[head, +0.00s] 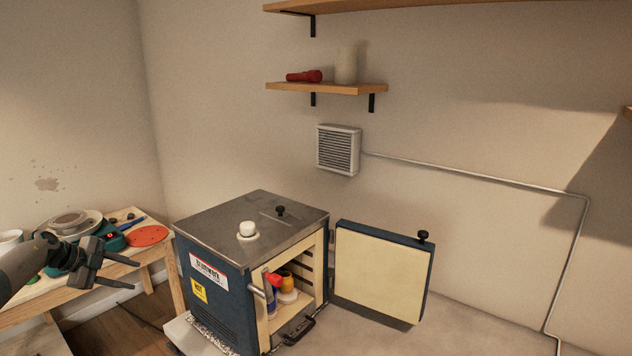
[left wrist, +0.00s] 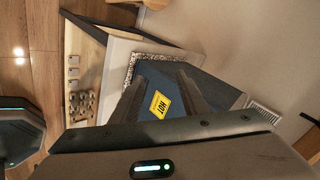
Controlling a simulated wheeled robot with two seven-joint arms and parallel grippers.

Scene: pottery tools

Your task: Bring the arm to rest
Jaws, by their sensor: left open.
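My left gripper (head: 134,275) is in the lower left of the head view, in front of the wooden table and left of the kiln. Its two dark fingers are apart, with nothing between them. In the left wrist view the open fingers (left wrist: 160,77) point toward the blue kiln side with its yellow HOT label (left wrist: 160,104). A gap between the fingers and the kiln shows in the head view. My right gripper is in neither view.
The blue kiln (head: 250,211) stands open, its door (head: 382,275) swung right; colored items (head: 287,282) sit inside. A wooden table (head: 157,253) at left holds a pottery wheel (head: 75,225) and a red disc (head: 146,235). Shelves (head: 340,88) hang above.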

